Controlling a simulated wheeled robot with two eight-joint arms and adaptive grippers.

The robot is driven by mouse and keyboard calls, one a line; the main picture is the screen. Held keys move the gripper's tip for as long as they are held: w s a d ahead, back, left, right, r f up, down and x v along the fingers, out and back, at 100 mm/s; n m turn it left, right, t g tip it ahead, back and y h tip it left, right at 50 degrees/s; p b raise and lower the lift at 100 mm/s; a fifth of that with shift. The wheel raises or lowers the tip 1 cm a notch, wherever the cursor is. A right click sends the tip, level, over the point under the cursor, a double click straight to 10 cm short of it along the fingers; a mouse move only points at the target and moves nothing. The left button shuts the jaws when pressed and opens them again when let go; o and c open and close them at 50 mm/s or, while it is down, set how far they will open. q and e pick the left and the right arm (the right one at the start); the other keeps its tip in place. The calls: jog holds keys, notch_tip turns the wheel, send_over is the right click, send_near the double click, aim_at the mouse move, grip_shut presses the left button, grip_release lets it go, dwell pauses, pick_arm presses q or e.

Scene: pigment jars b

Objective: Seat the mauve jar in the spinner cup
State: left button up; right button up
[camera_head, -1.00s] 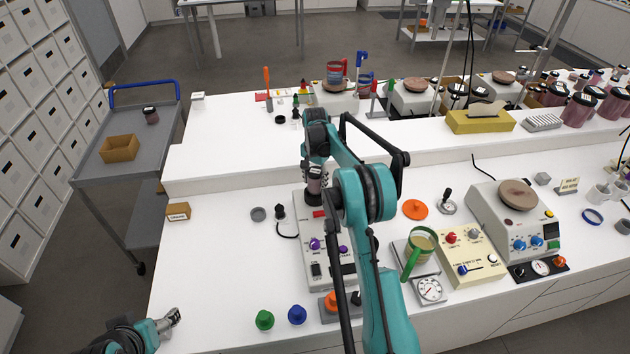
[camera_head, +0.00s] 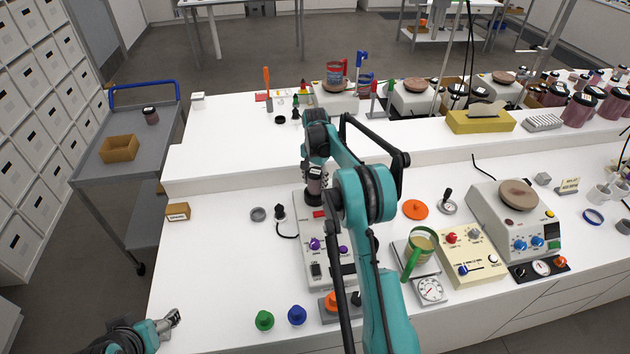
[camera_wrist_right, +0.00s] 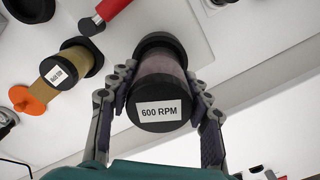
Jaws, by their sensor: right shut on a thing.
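The mauve jar (camera_wrist_right: 160,72) has a dark lid labelled "600 RPM" facing the wrist camera. My right gripper (camera_wrist_right: 160,98) is shut on it, with a finger on each side. In the head view the jar (camera_head: 314,186) stands upright below the gripper at the far end of a pale control box (camera_head: 313,258). A black ring (camera_head: 314,199) shows at the jar's lower end. I cannot tell whether this ring is the spinner cup or part of the jar, nor how deep the jar sits. My left gripper (camera_head: 172,318) is at the lower left, away from the jar; its opening is unclear.
Green (camera_head: 264,320) and blue (camera_head: 297,315) knobs stand near the front edge. An orange disc (camera_head: 415,209), a green-handled cup (camera_head: 421,243) and a cream control box (camera_head: 474,256) are to the right. A raised shelf runs behind. The counter's left part is mostly clear.

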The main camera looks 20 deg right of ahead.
jog(key=shift+f+b, duration=1)
jog(key=shift+f, duration=0.5)
jog(key=o, duration=1.3)
jog(key=shift+r, duration=0.1)
notch_tip(320, 180, up, 12)
jog(key=shift+f, duration=0.1)
jog(key=shift+s+f, duration=0.1)
